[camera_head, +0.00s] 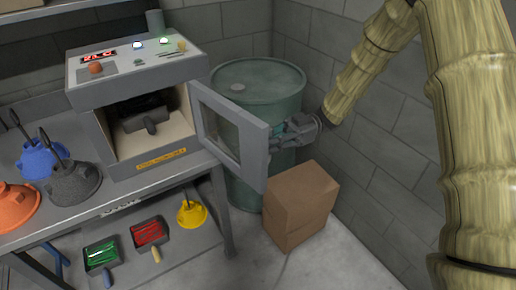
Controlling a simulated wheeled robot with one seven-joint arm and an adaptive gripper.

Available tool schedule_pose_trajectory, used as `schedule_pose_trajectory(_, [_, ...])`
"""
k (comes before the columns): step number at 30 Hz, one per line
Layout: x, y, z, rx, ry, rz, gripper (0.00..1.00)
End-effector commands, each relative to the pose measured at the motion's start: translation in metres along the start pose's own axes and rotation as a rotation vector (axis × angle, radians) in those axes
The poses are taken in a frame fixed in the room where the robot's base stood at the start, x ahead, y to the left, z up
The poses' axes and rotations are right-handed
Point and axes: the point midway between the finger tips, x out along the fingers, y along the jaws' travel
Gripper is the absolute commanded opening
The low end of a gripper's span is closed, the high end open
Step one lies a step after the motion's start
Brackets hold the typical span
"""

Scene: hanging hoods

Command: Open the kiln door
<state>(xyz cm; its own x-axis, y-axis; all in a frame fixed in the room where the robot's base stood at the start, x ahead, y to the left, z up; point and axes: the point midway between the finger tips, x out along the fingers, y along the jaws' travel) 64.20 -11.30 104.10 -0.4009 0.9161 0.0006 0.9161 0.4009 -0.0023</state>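The kiln (140,95) is a grey box on the workbench with a sloped control panel on top. Its door (232,132), a grey frame with a dark window, is hinged on the right side and stands swung well open. The beige interior shows, with dark objects inside. My gripper (284,132) is at the outer right edge of the door, partly behind it. The fingers are small and partly hidden there, so I cannot tell whether they touch or hold the door.
A green drum (256,85) stands behind the door against the block wall. A brown cardboard box (300,205) is on the floor below my gripper. The workbench (110,200) carries orange, blue and dark grey hoods at left; its lower shelf holds a yellow hood and trays.

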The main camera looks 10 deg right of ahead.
Motion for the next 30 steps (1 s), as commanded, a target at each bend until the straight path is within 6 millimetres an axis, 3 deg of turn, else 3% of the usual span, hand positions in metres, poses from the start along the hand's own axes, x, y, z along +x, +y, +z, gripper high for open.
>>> schedule_pose_trajectory(15, [-0.0049,0.0016,0.0,0.002,0.0,-0.001,0.0])
schedule_pose_trajectory(16, [-0.0049,0.0016,0.0001,0.002,0.0,-0.001,0.18])
schedule_pose_trajectory(19, [-0.0047,0.0018,0.0001,0.002,0.0,-0.001,0.37])
schedule_pose_trajectory(30, [-0.0061,0.0023,0.0005,0.001,0.0,-0.001,0.37])
